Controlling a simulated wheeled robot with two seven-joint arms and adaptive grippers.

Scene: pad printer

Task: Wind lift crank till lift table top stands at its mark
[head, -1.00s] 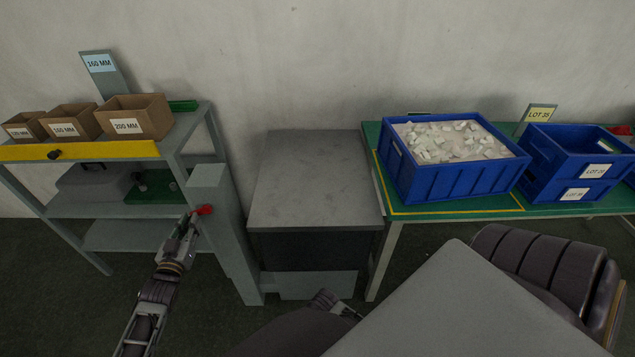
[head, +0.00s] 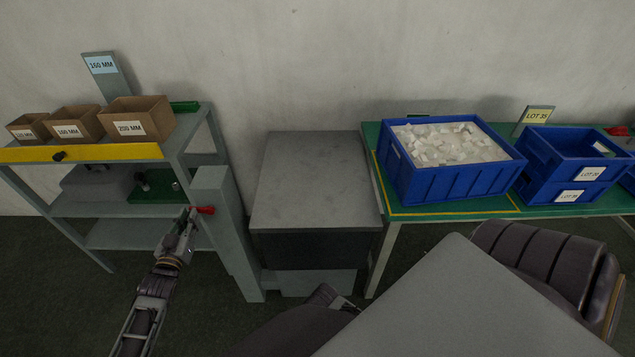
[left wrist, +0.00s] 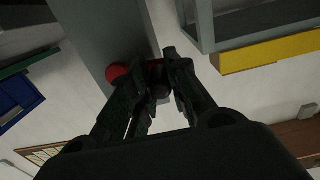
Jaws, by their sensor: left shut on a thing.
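The lift table top (head: 310,185) is a flat grey slab in the middle of the head view, with a dark body below it. A grey post (head: 222,220) stands at its left. The crank's red part (head: 205,210) shows at the post's near left side. My left gripper (head: 189,214) is at the crank, its fingers closed there; the left wrist view shows red (left wrist: 117,73) beside and behind the fingers (left wrist: 156,76). The fingers hide most of the grip. My right gripper (head: 340,302) is low in the middle, partly hidden by my own arm. I cannot make out a height mark on the lift.
A shelf (head: 100,152) at the left holds open cartons (head: 140,119) and a 150 MM sign (head: 102,66). A green table (head: 450,208) at the right carries a blue bin (head: 450,182) of pale pieces and stacked blue bins (head: 570,165). The lift top is bare.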

